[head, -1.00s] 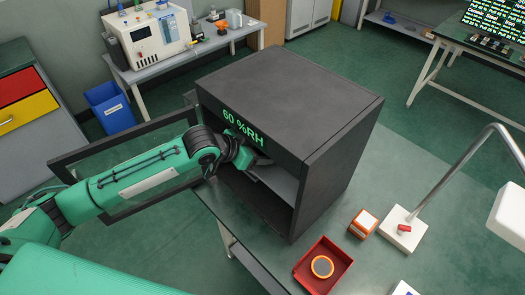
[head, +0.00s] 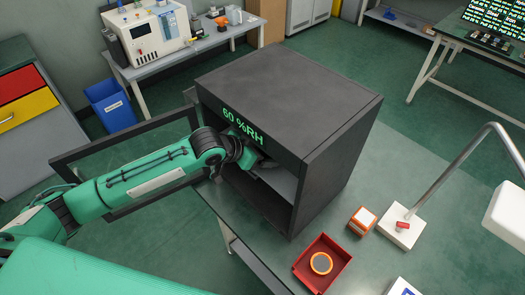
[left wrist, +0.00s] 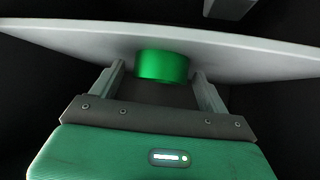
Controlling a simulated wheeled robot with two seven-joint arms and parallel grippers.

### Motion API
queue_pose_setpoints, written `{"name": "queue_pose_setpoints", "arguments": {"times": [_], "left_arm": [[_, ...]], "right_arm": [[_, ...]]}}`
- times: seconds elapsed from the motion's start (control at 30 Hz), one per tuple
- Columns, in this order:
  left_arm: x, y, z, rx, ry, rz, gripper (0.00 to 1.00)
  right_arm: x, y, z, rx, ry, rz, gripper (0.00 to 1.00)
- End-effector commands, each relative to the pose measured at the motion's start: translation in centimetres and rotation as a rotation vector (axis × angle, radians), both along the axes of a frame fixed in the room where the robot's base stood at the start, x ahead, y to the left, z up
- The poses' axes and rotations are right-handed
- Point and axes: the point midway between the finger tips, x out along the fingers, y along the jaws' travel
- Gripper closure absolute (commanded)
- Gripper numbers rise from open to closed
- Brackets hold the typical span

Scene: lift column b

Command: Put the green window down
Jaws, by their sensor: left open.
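The green window (left wrist: 161,66) is a short, shiny green disc or cylinder in the left wrist view. It is at a pale grey shelf (left wrist: 70,42) inside the dark cabinet (head: 290,90). My left gripper (left wrist: 159,80) is open, with one finger on each side of the green window; I cannot tell whether either finger touches it. In the head view my left arm reaches through the cabinet's open front, under the "60 %RH" sign (head: 243,127). There the cabinet and my gripper hide the green window. My right gripper is not in view.
The cabinet's framed glass door (head: 75,160) stands open to the left, behind my arm. On the bench right of the cabinet are a red tray (head: 300,268) holding an orange-rimmed disc (head: 321,263), an orange box (head: 361,221) and a white lamp base (head: 401,228).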

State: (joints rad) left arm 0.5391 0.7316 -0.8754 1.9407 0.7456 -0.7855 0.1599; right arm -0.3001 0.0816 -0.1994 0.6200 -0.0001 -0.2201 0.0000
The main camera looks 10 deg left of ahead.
Motion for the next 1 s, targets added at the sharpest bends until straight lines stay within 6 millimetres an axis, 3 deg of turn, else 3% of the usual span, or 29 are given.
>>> {"name": "queue_pose_setpoints", "arguments": {"times": [0.17, 0.6, 1.0], "left_arm": [[-0.9, 1.0, 1.0, 0.001, -0.003, 0.000, 0.22], [-5.5, 5.6, 5.9, 0.002, -0.002, 0.000, 0.22], [-6.8, 6.7, 7.4, -0.001, -0.001, 0.000, 0.22]], "right_arm": [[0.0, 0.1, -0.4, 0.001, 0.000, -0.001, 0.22], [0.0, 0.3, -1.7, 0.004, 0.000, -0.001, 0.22], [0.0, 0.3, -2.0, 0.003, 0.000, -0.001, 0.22]]}}
